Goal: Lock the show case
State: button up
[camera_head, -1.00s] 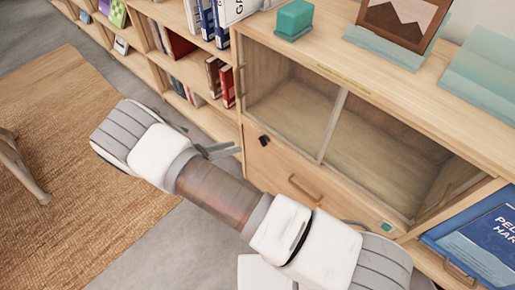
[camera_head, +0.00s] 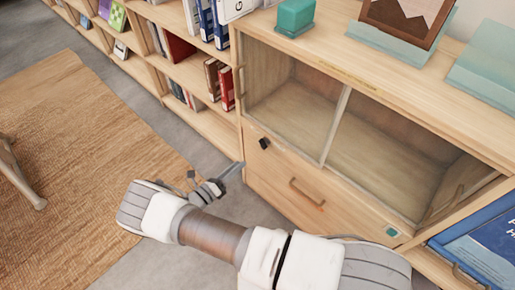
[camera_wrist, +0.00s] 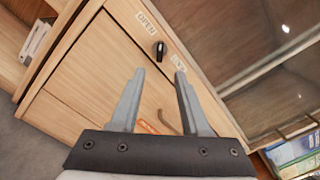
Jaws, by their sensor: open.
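The show case (camera_head: 345,110) is a wooden cabinet with glass panes; its interior looks empty. A small black lock knob (camera_head: 264,143) sits on the wood at the left below the glass. In the wrist view the knob (camera_wrist: 160,50) lies near the top middle, with an "OPEN" label (camera_wrist: 147,22) to its upper left and a second, partly hidden label (camera_wrist: 179,64) to its lower right. My gripper (camera_head: 236,170) is open and empty, left of and below the knob in the head view. In the wrist view its fingertips (camera_wrist: 160,72) point towards the knob, apart from it.
A drawer front with a handle (camera_head: 307,194) is below the glass. Bookshelves (camera_head: 180,65) adjoin at the left, and a blue book (camera_head: 485,245) stands at the right. A teal block (camera_head: 295,16) and a framed picture (camera_head: 405,18) stand on top. Open floor (camera_head: 225,200) lies in front.

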aim_at(261, 145)
jog(key=b+x, duration=0.1)
jog(key=x, duration=0.9)
jog(key=shift+w+d, duration=0.25)
jog(key=shift+w, duration=0.05)
grip_shut()
